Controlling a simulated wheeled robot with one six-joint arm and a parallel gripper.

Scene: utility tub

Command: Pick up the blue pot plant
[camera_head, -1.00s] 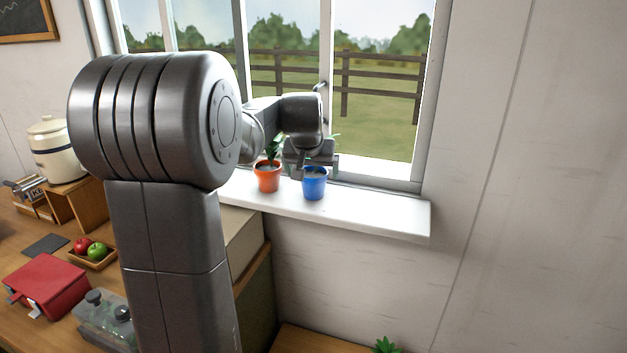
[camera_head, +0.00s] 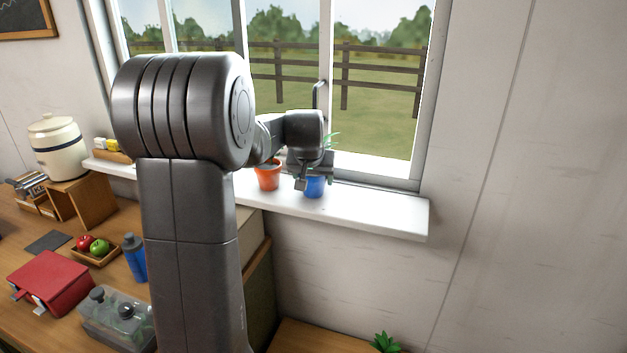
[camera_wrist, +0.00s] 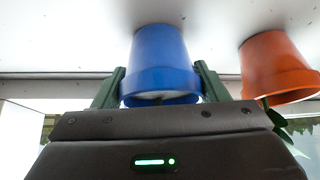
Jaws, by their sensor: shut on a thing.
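An orange pot (camera_head: 268,178) stands just left of the blue one, also close by in the wrist view (camera_wrist: 272,68). The window frame (camera_head: 375,177) is behind. The sill is clear to the right. A blue bottle (camera_head: 134,258) and fruit tray (camera_head: 110,258) are on the desk.

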